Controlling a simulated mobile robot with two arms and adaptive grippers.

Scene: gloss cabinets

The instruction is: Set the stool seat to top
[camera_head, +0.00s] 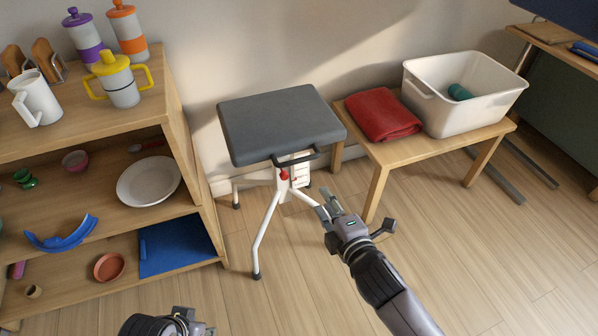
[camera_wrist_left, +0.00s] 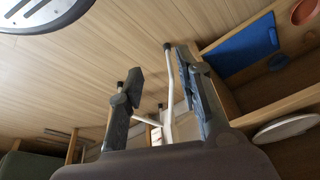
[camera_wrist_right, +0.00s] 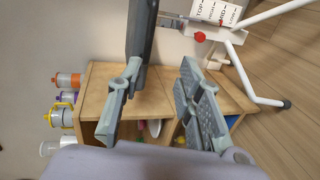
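The stool has a dark grey seat (camera_head: 280,122) with a black bar handle (camera_head: 296,157) at its front edge, on white legs (camera_head: 265,235). Below the handle are a red knob (camera_head: 284,175) and a white label plate (camera_head: 300,172). In the right wrist view the red knob (camera_wrist_right: 200,37) sits beside the label (camera_wrist_right: 216,12), which reads TOP, MID and LOW among its marks; which mark is set I cannot tell. My right gripper (camera_head: 329,207) is open and empty, in front of and right of the knob. My left gripper (camera_wrist_left: 163,92) is open and empty, mostly cut off in the head view.
A wooden shelf (camera_head: 170,90) with jugs, plates and a blue mat stands left of the stool. A low wooden table (camera_head: 430,147) with a red towel (camera_head: 382,114) and white tub (camera_head: 470,115) stands right. The floor in front is clear.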

